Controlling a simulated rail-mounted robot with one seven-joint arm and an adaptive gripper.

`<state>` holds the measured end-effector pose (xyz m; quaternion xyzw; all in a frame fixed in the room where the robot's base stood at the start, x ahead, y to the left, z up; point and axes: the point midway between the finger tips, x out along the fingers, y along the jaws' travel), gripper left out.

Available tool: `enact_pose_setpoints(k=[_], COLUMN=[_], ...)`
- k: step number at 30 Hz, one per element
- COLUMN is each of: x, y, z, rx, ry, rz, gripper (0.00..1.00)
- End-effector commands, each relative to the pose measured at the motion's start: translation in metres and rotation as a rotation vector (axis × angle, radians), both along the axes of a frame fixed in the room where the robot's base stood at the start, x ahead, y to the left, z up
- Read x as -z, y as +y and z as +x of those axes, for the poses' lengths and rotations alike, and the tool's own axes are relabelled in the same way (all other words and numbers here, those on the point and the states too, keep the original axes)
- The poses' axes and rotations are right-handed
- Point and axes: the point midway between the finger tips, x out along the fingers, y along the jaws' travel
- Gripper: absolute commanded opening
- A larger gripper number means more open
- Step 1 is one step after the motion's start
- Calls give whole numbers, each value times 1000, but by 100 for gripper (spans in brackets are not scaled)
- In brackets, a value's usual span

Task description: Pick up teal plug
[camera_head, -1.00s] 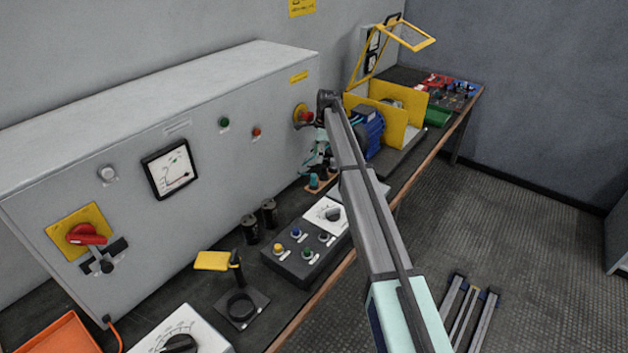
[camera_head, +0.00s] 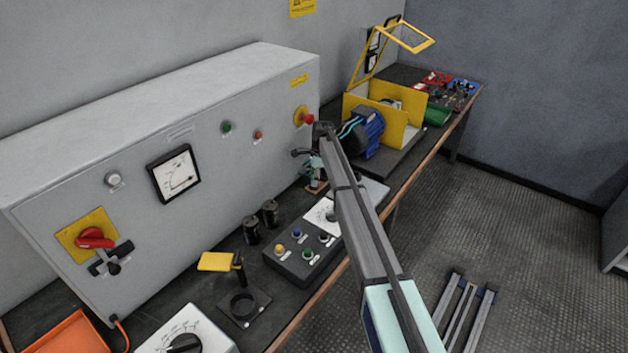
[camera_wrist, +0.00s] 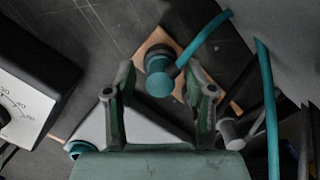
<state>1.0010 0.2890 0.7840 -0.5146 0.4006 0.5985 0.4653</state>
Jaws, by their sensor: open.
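The teal plug (camera_wrist: 160,84) has a rounded teal top and a dark collar. In the wrist view it stands over a small wooden base (camera_wrist: 155,38). My gripper (camera_wrist: 161,80) is open, with one finger on each side of the plug's top; I cannot tell whether they touch it. In the head view my gripper (camera_head: 312,167) is over the wooden base (camera_head: 316,188), close to the grey cabinet, and largely hides the plug.
A teal cable (camera_wrist: 270,105) runs down the right side of the wrist view. The grey cabinet (camera_head: 235,165) stands just behind. A black button box (camera_head: 303,252) lies nearer, and a blue motor (camera_head: 367,130) stands beyond. Black cylinders (camera_head: 270,213) stand left.

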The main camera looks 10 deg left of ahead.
Motion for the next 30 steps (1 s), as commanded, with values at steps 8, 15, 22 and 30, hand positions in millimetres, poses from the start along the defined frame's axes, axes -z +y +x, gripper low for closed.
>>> enact_pose_setpoints(k=[8,15,22,30], x=[1,1,1,-12], y=[0,0,0,0], z=[0,0,0,1], rx=[0,0,0,0], ry=[-1,-1,-1,-2], rz=[0,0,0,0], gripper=[33,0,0,0])
